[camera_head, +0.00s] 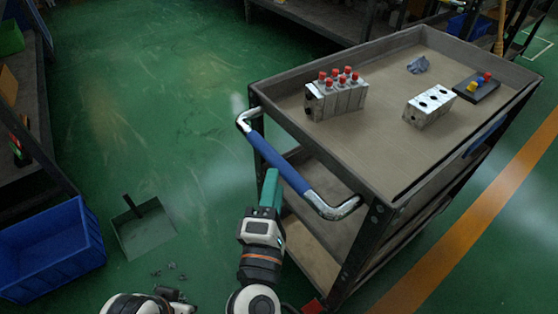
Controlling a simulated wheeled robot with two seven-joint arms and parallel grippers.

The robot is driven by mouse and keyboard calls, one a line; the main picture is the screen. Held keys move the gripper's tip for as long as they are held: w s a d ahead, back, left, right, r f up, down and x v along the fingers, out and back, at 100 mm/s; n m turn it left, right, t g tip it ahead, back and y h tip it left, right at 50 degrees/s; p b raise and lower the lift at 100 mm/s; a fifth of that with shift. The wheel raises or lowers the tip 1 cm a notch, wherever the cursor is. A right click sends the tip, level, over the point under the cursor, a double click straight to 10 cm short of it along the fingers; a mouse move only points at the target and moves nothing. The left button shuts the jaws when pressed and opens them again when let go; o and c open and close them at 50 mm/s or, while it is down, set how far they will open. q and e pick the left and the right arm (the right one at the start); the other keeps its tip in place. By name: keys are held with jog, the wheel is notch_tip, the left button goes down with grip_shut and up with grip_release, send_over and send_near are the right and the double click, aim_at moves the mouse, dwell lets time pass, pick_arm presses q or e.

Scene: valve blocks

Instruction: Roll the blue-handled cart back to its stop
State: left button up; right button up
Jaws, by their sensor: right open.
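The cart (385,150) is a dark-framed trolley with a tray top and lower shelves, standing at the right. Its blue handle (277,161) is a bar with silver bent ends on the cart's left side. My right gripper (271,176), with teal fingers, is open just below the middle of the blue bar. I cannot tell whether it touches the bar. My left gripper is out of view; part of my left arm shows at the bottom left. I cannot make out a stop for the cart.
The tray top carries a valve block with red caps (337,95), a plain valve block (429,106), a button box (477,87) and a blue rag (418,65). A blue crate (50,250) and a dustpan (143,228) are at left. Green floor (150,100) is clear left of the cart.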

aim_at(279, 163)
jog(key=w, duration=0.4)
jog(key=w+d, duration=0.1)
jog(key=w, duration=0.1)
jog(key=shift+w+r, duration=0.1)
jog(key=shift+r, duration=0.3)
grip_shut()
